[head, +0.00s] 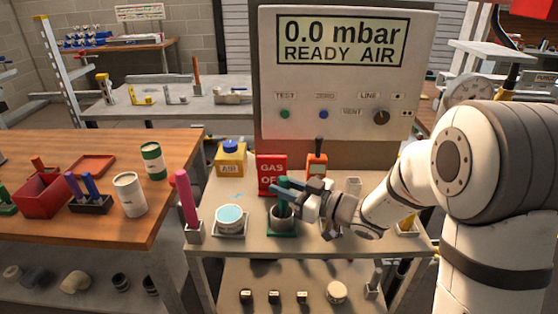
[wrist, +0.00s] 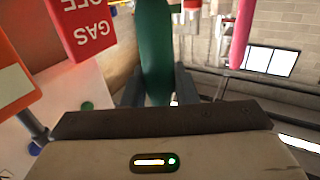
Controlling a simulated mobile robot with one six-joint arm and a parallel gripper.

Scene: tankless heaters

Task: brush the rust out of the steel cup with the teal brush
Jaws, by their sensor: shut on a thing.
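My gripper (head: 287,192) is shut on the teal brush (head: 284,208), which stands roughly upright. In the wrist view the brush (wrist: 155,45) fills the space between my two fingers (wrist: 158,88). The bristles, the cup's inside and any rust are hidden.
A dish with light blue content (head: 230,218) and a pink-handled tool (head: 183,193) stand left of the cup. A red gas sign (head: 271,175), a yellow air box (head: 230,160) and an orange device (head: 317,165) stand behind. A tall display panel (head: 335,75) rises at the back.

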